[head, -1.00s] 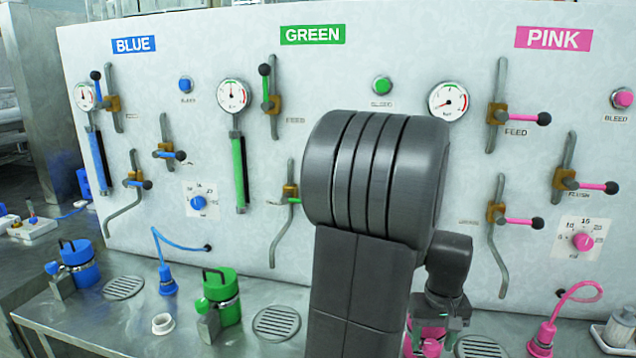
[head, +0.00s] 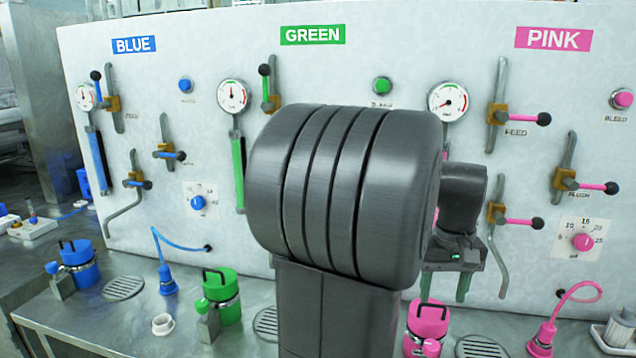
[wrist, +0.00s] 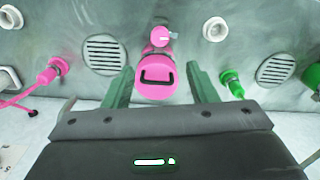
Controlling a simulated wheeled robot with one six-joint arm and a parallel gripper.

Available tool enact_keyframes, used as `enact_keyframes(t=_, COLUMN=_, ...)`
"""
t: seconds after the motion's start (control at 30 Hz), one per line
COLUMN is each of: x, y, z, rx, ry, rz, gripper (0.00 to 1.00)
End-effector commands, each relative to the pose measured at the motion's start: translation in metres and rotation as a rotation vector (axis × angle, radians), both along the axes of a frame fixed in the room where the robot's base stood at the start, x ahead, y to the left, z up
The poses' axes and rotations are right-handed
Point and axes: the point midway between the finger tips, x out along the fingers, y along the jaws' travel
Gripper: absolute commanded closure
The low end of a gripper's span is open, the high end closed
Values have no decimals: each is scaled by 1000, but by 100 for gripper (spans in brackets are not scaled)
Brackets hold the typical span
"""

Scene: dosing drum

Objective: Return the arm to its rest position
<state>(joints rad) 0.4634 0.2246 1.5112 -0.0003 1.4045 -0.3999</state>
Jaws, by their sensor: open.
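My gripper (head: 462,284) is in front of the panel on the right side of the head view, partly hidden by my own arm. It is above the pink drum (head: 426,327), which stands on the steel bench. In the wrist view, the two green fingers of my gripper (wrist: 160,88) are spread apart with nothing held between them. The pink drum with its dark handle also shows in the wrist view (wrist: 157,78), below and beyond the fingertips. My arm covers the middle of the panel in the head view.
The panel (head: 330,75) carries gauges, levers and knobs. Pink levers (head: 522,222) are close to my gripper on the right. A green drum (head: 222,295) and a blue drum (head: 80,263) stand on the bench (head: 130,315) at left. A pink plug (head: 543,337) stands at right.

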Motion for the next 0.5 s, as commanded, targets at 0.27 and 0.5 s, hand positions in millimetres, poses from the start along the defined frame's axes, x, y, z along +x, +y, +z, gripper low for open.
enact_keyframes(t=0.27, x=-1, y=0, z=-37, rx=2, ry=5, rz=0, gripper=48)
enact_keyframes(t=0.5, x=-1, y=0, z=-86, rx=3, ry=6, rz=0, gripper=48)
